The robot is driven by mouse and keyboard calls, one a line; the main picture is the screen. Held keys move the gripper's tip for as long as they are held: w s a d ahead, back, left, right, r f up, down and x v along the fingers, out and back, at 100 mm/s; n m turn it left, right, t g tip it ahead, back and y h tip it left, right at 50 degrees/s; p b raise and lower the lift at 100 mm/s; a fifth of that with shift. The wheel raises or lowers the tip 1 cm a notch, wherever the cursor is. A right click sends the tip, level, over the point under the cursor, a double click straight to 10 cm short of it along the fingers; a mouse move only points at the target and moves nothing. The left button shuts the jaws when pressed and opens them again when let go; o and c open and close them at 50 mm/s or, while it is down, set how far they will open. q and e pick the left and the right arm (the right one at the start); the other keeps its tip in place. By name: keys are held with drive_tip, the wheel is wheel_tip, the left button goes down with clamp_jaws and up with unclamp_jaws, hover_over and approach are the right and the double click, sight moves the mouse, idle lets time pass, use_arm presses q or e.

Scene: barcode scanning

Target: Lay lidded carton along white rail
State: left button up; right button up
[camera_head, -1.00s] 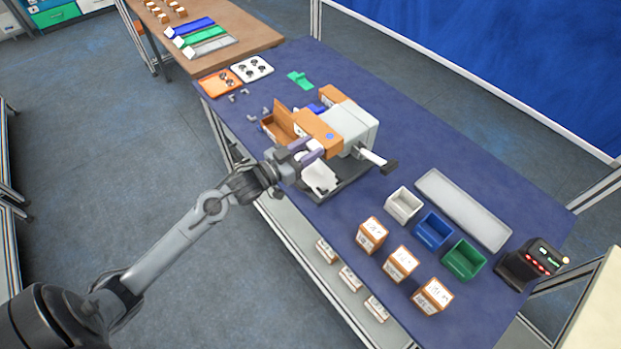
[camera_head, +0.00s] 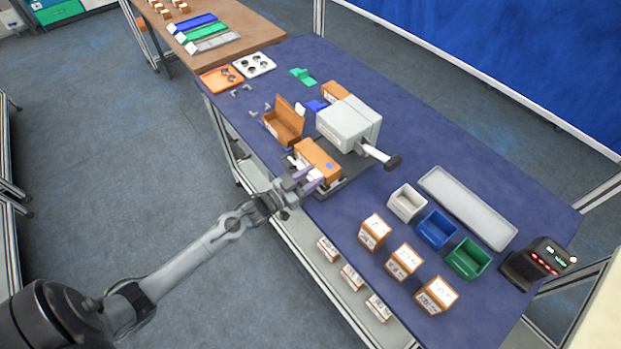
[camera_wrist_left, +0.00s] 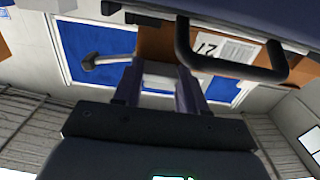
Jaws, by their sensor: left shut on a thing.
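A closed brown carton (camera_head: 318,160) with a blue dot on top is held by my left gripper (camera_head: 308,180) at the near edge of the blue table. The fingers are shut on its near end. In the left wrist view, the fingers (camera_wrist_left: 158,82) reach to the brown carton (camera_wrist_left: 155,42); dark parts hide much of that view. Flat blue, green and pale grey-white rails (camera_head: 213,41), each with a white end, lie on the brown table at the back left. The pale one is nearest. My right gripper is not in view.
A grey press-like machine (camera_head: 345,125) with a handle stands on a dark base behind the carton. An open brown box (camera_head: 284,128) is left of it. Small white, blue and green bins (camera_head: 407,203), a long grey tray (camera_head: 466,208) and a scanner (camera_head: 540,262) are right.

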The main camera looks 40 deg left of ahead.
use_arm(q)
drive_tip(key=shift+f, duration=0.15)
drive_tip(key=o, duration=1.2)
drive_tip(key=shift+o, duration=0.2)
drive_tip(key=shift+f, duration=0.1)
